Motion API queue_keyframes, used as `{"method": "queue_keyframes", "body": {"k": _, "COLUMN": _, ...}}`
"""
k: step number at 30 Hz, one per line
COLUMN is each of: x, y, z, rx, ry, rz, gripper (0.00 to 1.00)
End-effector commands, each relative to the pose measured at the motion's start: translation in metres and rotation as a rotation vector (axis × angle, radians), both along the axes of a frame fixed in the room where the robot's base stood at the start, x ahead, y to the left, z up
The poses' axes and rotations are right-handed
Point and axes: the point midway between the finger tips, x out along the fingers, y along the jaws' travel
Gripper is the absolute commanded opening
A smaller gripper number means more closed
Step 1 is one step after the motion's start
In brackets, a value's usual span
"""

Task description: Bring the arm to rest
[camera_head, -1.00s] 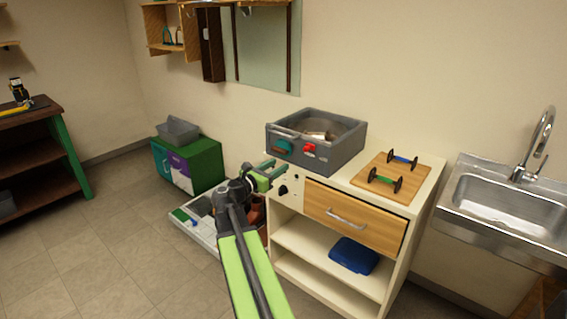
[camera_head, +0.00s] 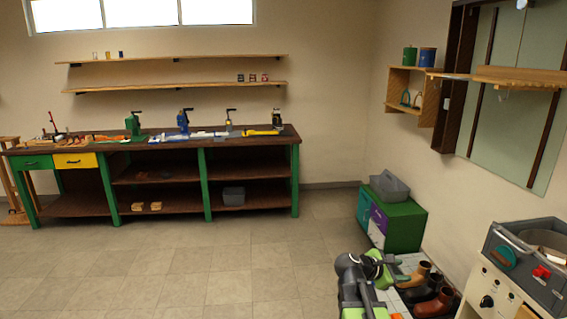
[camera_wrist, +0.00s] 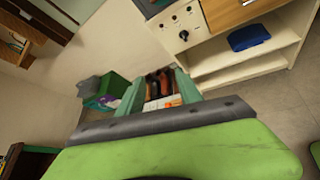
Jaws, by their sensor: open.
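My gripper (camera_head: 388,268) shows in the head view at the lower right, at the end of my green and dark arm. In the wrist view its two green fingers (camera_wrist: 159,92) stand apart with nothing held between them. Behind them, boots (camera_wrist: 162,84) show through the gap. In the head view the brown and dark boots (camera_head: 432,297) stand on the floor tray just right of the gripper; whether any finger touches them cannot be told.
A green cabinet (camera_head: 405,228) with a grey bin (camera_head: 389,187) on it stands behind the gripper. A cream cabinet (camera_head: 484,290) carries a grey basin unit (camera_head: 528,262) at the right. A long workbench (camera_head: 160,148) lines the far wall. The floor (camera_head: 220,265) at left is clear.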

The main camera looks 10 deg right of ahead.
Motion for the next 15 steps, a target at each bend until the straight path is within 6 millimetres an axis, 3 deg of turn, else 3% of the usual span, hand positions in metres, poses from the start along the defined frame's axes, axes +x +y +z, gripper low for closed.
{"method": "queue_keyframes", "body": {"k": 1, "x": -0.002, "y": 0.038, "z": -0.004, "rx": 0.137, "ry": -0.07, "rz": -0.03, "gripper": 0.42}}
{"method": "queue_keyframes", "body": {"k": 5, "x": -0.022, "y": 0.14, "z": -0.051, "rx": 0.564, "ry": -0.246, "rz": -0.246, "gripper": 0.42}}
{"method": "queue_keyframes", "body": {"k": 6, "x": -0.031, "y": 0.171, "z": -0.063, "rx": 0.691, "ry": -0.287, "rz": -0.347, "gripper": 0.42}}
{"method": "queue_keyframes", "body": {"k": 9, "x": -0.063, "y": 0.239, "z": -0.092, "rx": 0.972, "ry": -0.362, "rz": -0.689, "gripper": 0.42}}
{"method": "queue_keyframes", "body": {"k": 12, "x": -0.085, "y": 0.28, "z": -0.102, "rx": 1.115, "ry": -0.404, "rz": -1.02, "gripper": 0.42}}
{"method": "queue_keyframes", "body": {"k": 15, "x": -0.093, "y": 0.294, "z": -0.103, "rx": 1.132, "ry": -0.447, "rz": -1.206, "gripper": 0.42}}
